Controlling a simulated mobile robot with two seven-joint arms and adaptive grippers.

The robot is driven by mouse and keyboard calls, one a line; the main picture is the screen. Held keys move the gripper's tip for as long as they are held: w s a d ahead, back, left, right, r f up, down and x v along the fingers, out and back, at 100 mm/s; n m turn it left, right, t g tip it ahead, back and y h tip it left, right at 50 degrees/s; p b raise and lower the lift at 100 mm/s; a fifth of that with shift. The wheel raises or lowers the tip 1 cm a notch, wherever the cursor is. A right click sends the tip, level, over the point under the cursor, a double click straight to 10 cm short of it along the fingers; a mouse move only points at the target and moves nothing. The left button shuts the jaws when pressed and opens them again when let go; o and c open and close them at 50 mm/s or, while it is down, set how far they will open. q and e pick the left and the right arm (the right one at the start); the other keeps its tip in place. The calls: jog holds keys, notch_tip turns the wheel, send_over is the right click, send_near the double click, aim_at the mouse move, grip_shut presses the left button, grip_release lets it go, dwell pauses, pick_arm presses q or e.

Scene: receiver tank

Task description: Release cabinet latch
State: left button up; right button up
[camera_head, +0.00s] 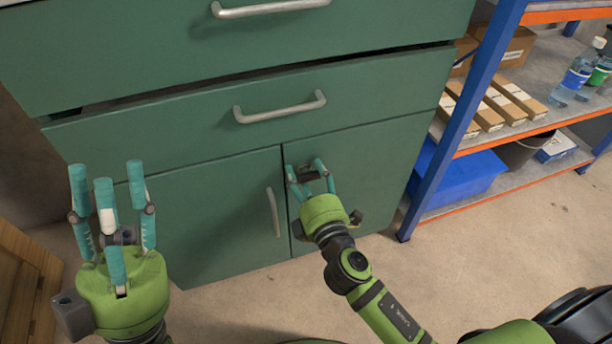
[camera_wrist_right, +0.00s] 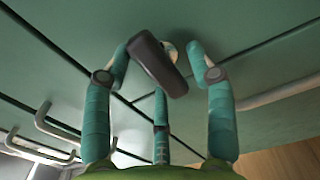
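The cabinet latch (camera_wrist_right: 160,66) is a dark turning handle on a pale round base, set on the green cabinet's right door (camera_head: 372,172). In the head view the latch (camera_head: 307,172) shows between my right gripper's fingers, partly covered. My right gripper (camera_head: 312,178) is at the upper left of that door. In the right wrist view its teal fingers (camera_wrist_right: 160,80) stand spread around the latch, with small gaps at the sides; contact is unclear. My left gripper (camera_head: 108,195) is open and empty, fingers up, in front of the cabinet's left side.
Above the doors are a drawer with a grey handle (camera_head: 280,107) and another drawer above it. The left door has a vertical handle (camera_head: 273,212). A blue-orange shelf rack (camera_head: 466,115) stands close at right. A wooden crate (camera_head: 25,285) is at lower left.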

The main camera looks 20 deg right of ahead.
jog(key=shift+s, duration=0.1)
jog(key=s, duration=1.1)
jog(key=shift+s+d, duration=0.2)
jog(key=shift+s, duration=0.2)
